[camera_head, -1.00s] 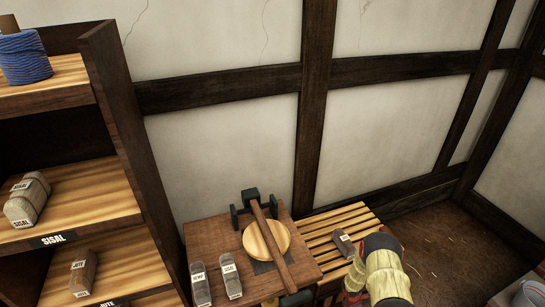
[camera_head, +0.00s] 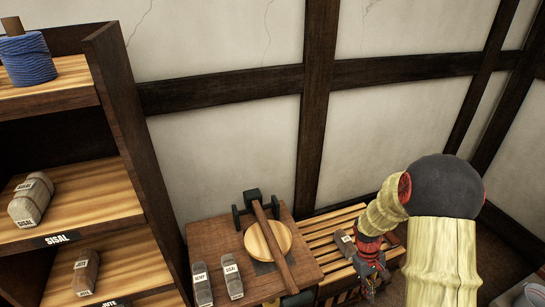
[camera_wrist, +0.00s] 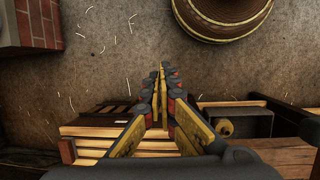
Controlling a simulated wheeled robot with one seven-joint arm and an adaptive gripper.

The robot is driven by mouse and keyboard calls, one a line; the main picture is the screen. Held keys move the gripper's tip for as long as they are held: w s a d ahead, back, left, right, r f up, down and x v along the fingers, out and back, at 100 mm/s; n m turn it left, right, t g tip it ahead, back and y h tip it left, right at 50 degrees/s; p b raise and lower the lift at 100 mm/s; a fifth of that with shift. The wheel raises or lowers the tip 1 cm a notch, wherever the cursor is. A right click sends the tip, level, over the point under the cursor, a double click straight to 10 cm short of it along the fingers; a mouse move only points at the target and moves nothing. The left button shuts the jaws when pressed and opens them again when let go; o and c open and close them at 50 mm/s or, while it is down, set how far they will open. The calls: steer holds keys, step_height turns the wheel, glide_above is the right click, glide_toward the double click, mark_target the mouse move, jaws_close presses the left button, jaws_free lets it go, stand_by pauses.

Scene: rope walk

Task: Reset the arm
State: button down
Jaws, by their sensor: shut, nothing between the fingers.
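My arm (camera_head: 440,225) fills the right of the head view, its elbow raised. My gripper (camera_head: 370,285) hangs low beside the front of the slatted bench (camera_head: 320,232) and is partly hidden by the picture's lower edge. In the wrist view my gripper (camera_wrist: 160,72) is shut and empty, its fingertips together above the straw-strewn floor (camera_wrist: 130,55). The bench slats (camera_wrist: 90,143) show below and behind the fingers.
The wooden table (camera_head: 205,240) holds a scale-like device with a round pan (camera_head: 275,240) and two labelled bundles. A shelf (camera_head: 120,110) stands left. The wrist view shows a round wooden vessel (camera_wrist: 222,20) and brickwork (camera_wrist: 40,25).

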steer(key=s+a+r+m+t, duration=0.1)
steer(key=s+a+r+t, duration=0.2)
steer(key=r, duration=0.9)
steer(key=s+a+r+m+t+y, duration=0.1)
steer(key=s+a+r+t, duration=0.1)
steer(key=s+a+r, duration=0.4)
steer(key=s+a+r+m+t+y+p, duration=0.1)
steer(key=s+a+r+t, duration=0.2)
steer(key=s+r, duration=0.5)
steer(key=shift+s+a+r+m+t, duration=0.35)
steer(key=shift+a+r, duration=0.35)
steer(key=shift+r, duration=4.5)
